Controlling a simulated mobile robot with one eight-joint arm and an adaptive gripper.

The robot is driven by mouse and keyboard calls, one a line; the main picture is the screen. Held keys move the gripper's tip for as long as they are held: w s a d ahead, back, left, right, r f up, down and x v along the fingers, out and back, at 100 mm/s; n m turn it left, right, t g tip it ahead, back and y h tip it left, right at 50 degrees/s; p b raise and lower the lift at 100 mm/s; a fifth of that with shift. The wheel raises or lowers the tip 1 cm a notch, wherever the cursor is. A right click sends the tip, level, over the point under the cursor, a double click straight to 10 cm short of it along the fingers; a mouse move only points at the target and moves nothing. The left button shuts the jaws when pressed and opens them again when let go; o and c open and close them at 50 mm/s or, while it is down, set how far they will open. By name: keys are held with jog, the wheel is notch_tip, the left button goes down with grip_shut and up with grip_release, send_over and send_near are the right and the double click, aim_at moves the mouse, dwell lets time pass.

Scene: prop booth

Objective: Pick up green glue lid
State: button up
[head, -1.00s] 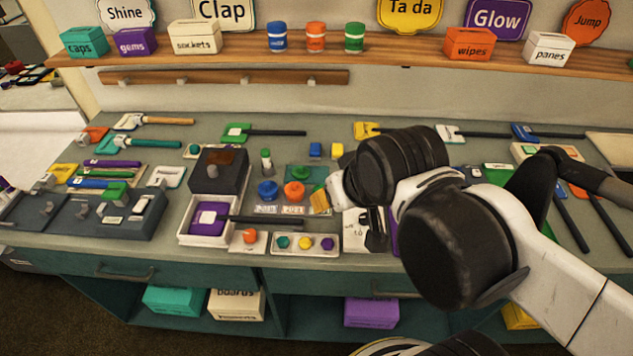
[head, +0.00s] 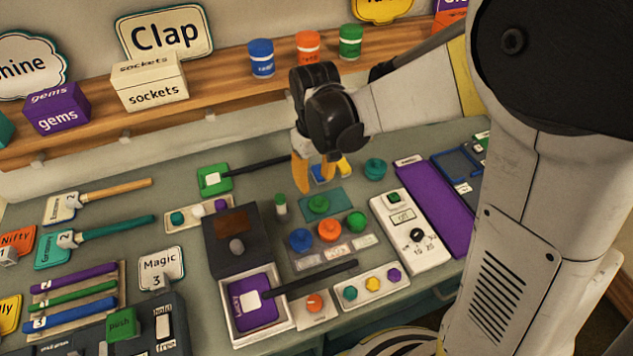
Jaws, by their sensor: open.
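My gripper (head: 315,178) is open and points down, its orange-yellow fingers empty above the bench. It appears just behind and above a green knobbed lid (head: 318,205) on a teal mat (head: 338,197). Another round green lid (head: 356,221) sits at the right end of a row, beside an orange lid (head: 330,230) and a blue lid (head: 301,239), with small labels in front. The labels are too small to tell which green piece is the glue lid.
Behind the fingers are a blue block (head: 319,180) and a yellow block (head: 345,167). A teal round piece (head: 375,169) stands to the right. A wooden shelf (head: 205,115) crosses behind.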

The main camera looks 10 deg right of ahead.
aim_at(319, 199)
jog(key=f+b, duration=0.1)
jog(key=f, duration=0.2)
jog(key=f+b, duration=0.1)
jog(key=f, duration=0.2)
jog(key=d+f+b, duration=0.1)
jog(key=f, duration=0.1)
jog(key=shift+w+f, duration=0.2)
jog(key=shift+f, duration=0.2)
jog(key=shift+r, duration=0.1)
grip_shut()
